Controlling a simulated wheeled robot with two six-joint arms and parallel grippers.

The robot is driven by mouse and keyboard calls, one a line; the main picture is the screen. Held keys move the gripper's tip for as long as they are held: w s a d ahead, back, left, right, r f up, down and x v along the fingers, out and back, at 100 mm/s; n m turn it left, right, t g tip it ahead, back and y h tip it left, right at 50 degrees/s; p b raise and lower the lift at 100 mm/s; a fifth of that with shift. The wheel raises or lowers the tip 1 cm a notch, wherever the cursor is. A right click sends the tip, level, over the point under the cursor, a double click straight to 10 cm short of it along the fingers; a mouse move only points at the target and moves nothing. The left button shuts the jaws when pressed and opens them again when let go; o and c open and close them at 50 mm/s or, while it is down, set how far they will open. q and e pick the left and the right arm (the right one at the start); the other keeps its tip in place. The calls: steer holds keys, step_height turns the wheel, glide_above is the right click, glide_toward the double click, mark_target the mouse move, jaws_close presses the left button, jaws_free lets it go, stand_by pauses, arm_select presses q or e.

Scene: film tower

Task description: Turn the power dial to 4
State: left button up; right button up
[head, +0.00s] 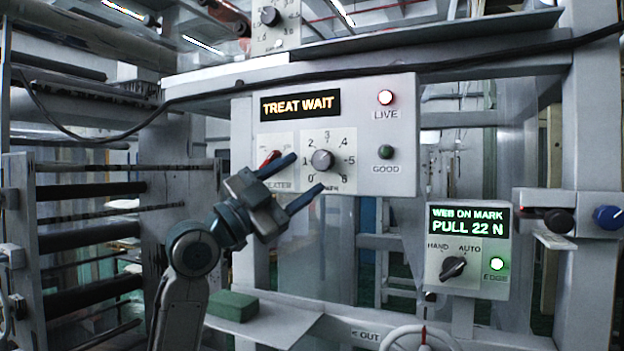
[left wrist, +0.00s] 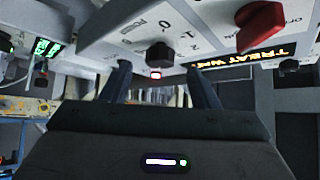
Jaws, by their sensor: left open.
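The power dial (head: 322,160) is a round dark knob on a pale panel, with a number scale from 0 to 6 around it. I cannot tell where its pointer stands. In the left wrist view the black power knob (left wrist: 160,55) shows just beyond the fingertips, roughly between them. My left gripper (head: 305,174) is open and empty, below and left of the dial in the head view. It appears apart from the knob. Its fingers cover part of the lower panel and the label under the dial. The left wrist view also shows both open fingers (left wrist: 160,68). My right gripper is not in view.
A red switch (head: 269,159) sits left of the dial, close to the upper finger. The display (head: 300,103) reads TREAT WAIT. The LIVE lamp (head: 385,97) is lit and the GOOD lamp (head: 385,152) is dark. A cable (head: 440,67) crosses above. A second box (head: 467,275) stands lower right.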

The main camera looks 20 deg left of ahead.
arm_select(q)
steer(key=b+v, duration=0.2)
steer(key=v, duration=0.4)
steer(key=shift+s, duration=0.15)
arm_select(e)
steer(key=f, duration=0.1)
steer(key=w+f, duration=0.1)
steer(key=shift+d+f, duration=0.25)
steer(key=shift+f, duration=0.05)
arm_select(q)
steer(key=shift+a+f, duration=0.1)
steer(key=shift+a, duration=0.05)
